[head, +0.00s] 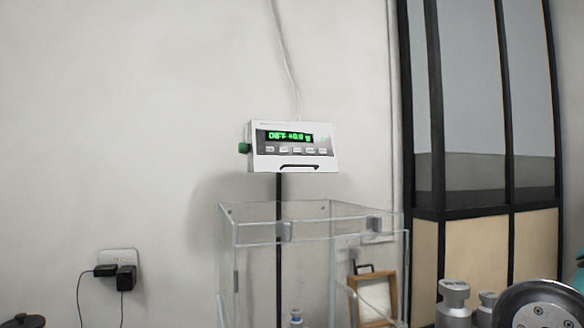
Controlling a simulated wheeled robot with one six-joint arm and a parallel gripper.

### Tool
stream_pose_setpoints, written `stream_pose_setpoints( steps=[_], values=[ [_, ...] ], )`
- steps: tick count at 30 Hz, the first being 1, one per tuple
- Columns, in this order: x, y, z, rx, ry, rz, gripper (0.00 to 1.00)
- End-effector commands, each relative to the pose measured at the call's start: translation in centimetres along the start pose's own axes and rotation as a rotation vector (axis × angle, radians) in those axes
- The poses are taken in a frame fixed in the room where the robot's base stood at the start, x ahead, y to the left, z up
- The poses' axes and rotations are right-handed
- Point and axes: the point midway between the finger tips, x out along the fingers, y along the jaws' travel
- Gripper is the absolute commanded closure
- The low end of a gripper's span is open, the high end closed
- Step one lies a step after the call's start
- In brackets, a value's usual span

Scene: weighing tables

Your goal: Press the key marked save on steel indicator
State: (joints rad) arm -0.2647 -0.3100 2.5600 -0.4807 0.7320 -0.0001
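A light-coloured indicator (260,163) stands on a thin dark post (279,190) in front of the wall. Its lit green display (290,136) reads what looks like "DIFF +0.0 g". A row of several small light keys (296,150) runs below the display on a dark panel. Their labels are too small to read, so I cannot tell which one is marked save. A green knob or plug (244,148) sticks out of its left side. My gripper is not in view, and nothing touches the indicator.
A clear open-topped draft shield (260,232) stands below the indicator, with a wooden frame (375,297) at its right. Metal weights (453,294) stand at the lower right. Plugs fill a wall socket (118,257) at left. The space around the indicator's front looks clear.

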Motion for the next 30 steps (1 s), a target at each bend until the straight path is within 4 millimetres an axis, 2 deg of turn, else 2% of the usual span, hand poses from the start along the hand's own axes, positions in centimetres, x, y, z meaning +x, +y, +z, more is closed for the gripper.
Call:
stream_pose_setpoints(
  steps=[6,7,12,30],
  values=[
    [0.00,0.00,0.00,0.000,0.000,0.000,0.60],
    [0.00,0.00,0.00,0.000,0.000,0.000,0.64],
    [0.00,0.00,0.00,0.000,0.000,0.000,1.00],
    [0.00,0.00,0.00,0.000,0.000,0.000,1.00]
  ],
)
